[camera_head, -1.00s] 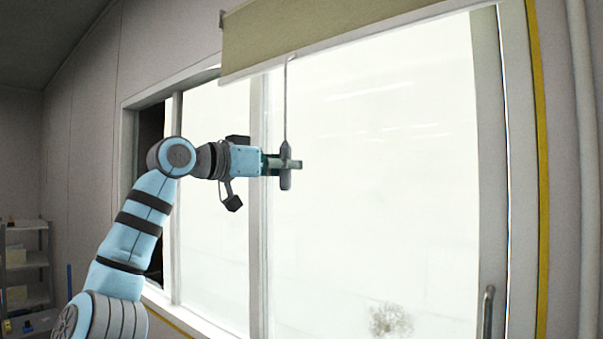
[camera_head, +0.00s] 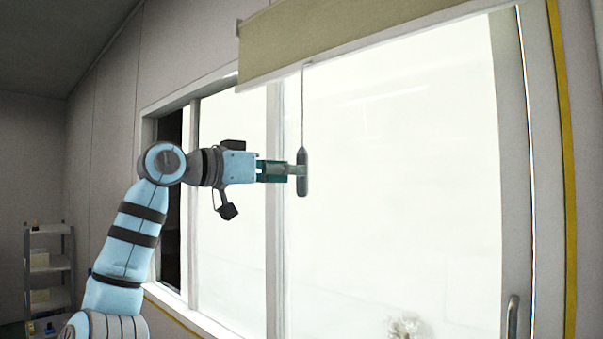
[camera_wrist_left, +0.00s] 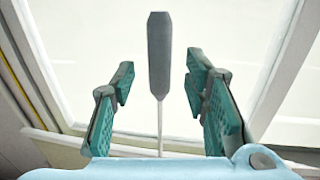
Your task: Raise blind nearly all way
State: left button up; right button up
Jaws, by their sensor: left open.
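The beige blind (camera_head: 350,35) is rolled up high, covering only the top strip of the window. A thin cord (camera_head: 302,100) hangs from its lower edge and ends in a grey pull handle (camera_head: 302,172). My left gripper (camera_head: 292,170) is at the handle's height, its fingertips close to it. In the left wrist view, my left gripper (camera_wrist_left: 163,95) is open, with its green-padded fingers apart on either side of the cord. The handle (camera_wrist_left: 159,52) shows between and beyond the fingertips there, with a gap on both sides. My right gripper is not in view.
The bright window (camera_head: 400,200) fills the middle, with a white frame post (camera_head: 274,220) behind my left forearm. A metal handle (camera_head: 512,318) is at the lower right. A shelf (camera_head: 48,270) stands at the far left.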

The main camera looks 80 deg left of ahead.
pick_arm(q)
jog(key=v, duration=0.7)
jog(key=shift+s, duration=0.3)
jog(key=shift+s+d, duration=0.1)
jog(key=shift+d, duration=0.05)
